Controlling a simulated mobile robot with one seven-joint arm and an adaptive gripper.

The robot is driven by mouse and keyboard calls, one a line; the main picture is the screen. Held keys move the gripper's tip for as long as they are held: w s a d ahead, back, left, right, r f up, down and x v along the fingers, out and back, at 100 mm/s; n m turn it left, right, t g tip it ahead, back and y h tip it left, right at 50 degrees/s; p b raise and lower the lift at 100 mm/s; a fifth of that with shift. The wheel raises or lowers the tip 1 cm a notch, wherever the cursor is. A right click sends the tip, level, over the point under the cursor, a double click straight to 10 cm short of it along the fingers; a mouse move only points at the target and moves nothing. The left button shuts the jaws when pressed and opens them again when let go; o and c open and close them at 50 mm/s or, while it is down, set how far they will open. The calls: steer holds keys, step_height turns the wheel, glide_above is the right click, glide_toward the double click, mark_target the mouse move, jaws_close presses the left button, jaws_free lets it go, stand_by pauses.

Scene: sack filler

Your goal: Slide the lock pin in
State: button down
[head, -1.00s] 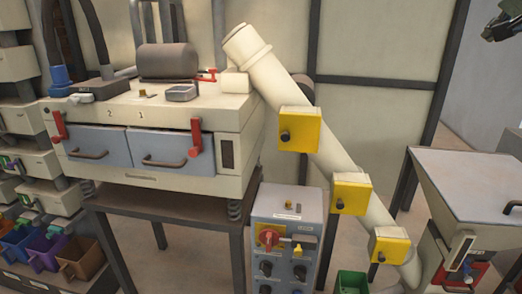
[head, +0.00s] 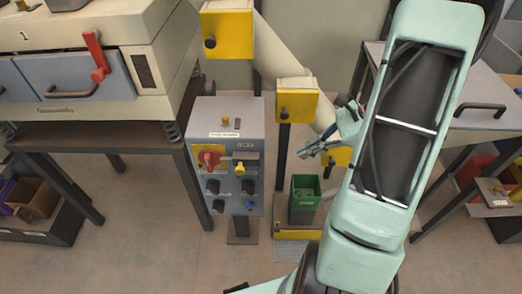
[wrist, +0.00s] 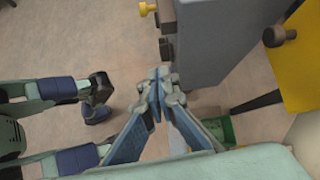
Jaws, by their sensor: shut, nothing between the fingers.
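The grey control box (head: 228,185) stands left of my gripper in the head view. A red rotary handle (head: 208,159) on a yellow plate and a yellow knob (head: 240,168) beside it are on its front. I cannot tell for sure which part is the lock pin; the yellow knob may be it. My gripper (head: 304,151) is shut and empty, to the right of the box and apart from it. A yellow knob (wrist: 147,9) sticks out at the top there.
A sloping cream pipe with yellow boxes (head: 296,100) runs behind my gripper. A green bin (head: 305,192) stands right of the control box. The cream sifter (head: 110,30) on its dark stand is at left. The floor in front is clear.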

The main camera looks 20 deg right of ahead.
mark_target(240, 168)
steer(key=w+a+f, duration=0.1)
steer(key=a+f, duration=0.2)
steer(key=a, duration=0.3)
steer(key=w+a+f+m+y, duration=0.1)
steer(key=a+f, duration=0.2)
steer(key=a, duration=0.4)
steer(key=shift+w+a+y, duration=0.25)
steer(key=shift+w+y, duration=0.05)
steer(key=shift+w, duration=0.05)
steer(key=shift+f+b, duration=0.1)
steer(key=shift+b, duration=0.2)
steer(key=shift+w+a, duration=0.15)
steer(key=shift+a, duration=0.4)
steer(key=shift+w+a, duration=0.15)
steer(key=shift+a, duration=0.4)
